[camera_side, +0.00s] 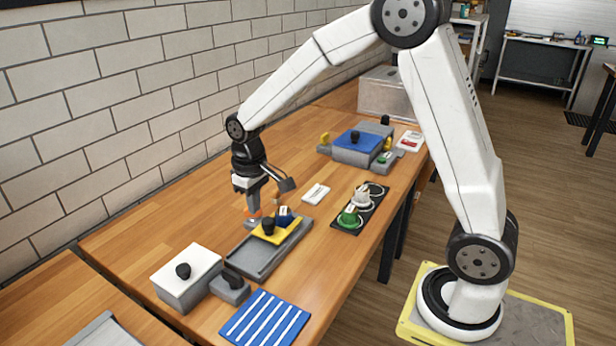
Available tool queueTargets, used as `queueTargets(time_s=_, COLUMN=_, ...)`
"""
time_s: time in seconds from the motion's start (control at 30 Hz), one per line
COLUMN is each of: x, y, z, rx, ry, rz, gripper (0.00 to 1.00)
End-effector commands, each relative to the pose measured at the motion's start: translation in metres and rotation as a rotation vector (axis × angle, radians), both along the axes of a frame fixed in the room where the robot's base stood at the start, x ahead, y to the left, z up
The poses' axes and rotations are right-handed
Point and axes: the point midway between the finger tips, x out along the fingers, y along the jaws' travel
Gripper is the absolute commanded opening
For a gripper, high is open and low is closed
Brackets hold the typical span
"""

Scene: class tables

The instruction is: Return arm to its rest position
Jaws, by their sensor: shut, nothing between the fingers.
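My gripper (255,212) points down over the wooden table, near its wall side. It is shut and nothing shows between its fingers. Its tip is just behind a grey tray (262,262), close to a small orange item (254,215) that it partly hides. I cannot tell whether they touch. My arm reaches from the base at the lower right, up to a high elbow and down to the table.
Left of the tray stands a white-topped grey box (198,262) with a black knob; a blue striped mat (265,318) lies in front. A black board (352,222) with green and white items is right. A blue-topped grey box (357,145) stands behind. A brick wall (130,90) borders the table (165,225).

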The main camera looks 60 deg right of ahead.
Motion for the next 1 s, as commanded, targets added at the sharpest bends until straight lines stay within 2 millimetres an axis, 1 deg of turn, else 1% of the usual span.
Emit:
queueTargets(time_s=0.13, x=-0.007, y=0.001, z=-0.001, rx=0.000, ry=-0.011, rz=0.000, gripper=0.00)
queueTargets(time_s=0.27, x=-0.021, y=0.003, z=-0.003, rx=-0.001, ry=-0.035, rz=0.000, gripper=0.00)
queueTargets(time_s=0.37, x=-0.037, y=0.005, z=-0.005, rx=-0.002, ry=-0.061, rz=0.000, gripper=0.00)
queueTargets(time_s=0.7, x=-0.107, y=0.013, z=-0.019, rx=-0.002, ry=-0.173, rz=0.001, gripper=0.00)
queueTargets(time_s=0.8, x=-0.123, y=0.014, z=-0.023, rx=-0.001, ry=-0.199, rz=0.000, gripper=0.00)
queueTargets(time_s=0.9, x=-0.135, y=0.015, z=-0.025, rx=0.000, ry=-0.217, rz=0.000, gripper=0.00)
queueTargets(time_s=1.0, x=-0.141, y=0.015, z=-0.027, rx=0.000, ry=-0.228, rz=0.000, gripper=0.00)
